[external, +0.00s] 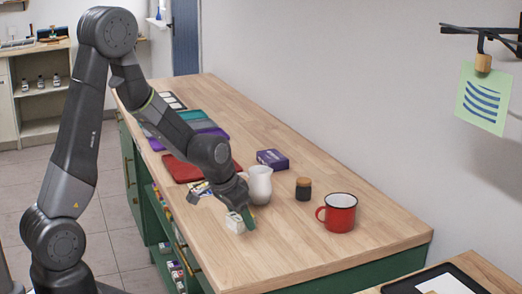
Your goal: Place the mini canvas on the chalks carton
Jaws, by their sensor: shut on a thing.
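My gripper (240,214) points down over the near side of the wooden counter and is shut on a small white block-like thing, which I take for the mini canvas (235,225). The fingers hide part of it, and I cannot tell whether it touches the counter. A dark green patch shows beside it at the gripper's right; I cannot tell what it belongs to. A small purple box (273,159), likely the chalks carton, lies on the counter farther back and to the right of my gripper. Its print is too small to read.
A white jug (259,185) stands right behind my gripper, between it and the purple box. A dark jar with a cork-coloured lid (303,189) and a red mug (339,213) stand to the right. A red folder-like thing (185,169) lies left. The counter's front right is clear.

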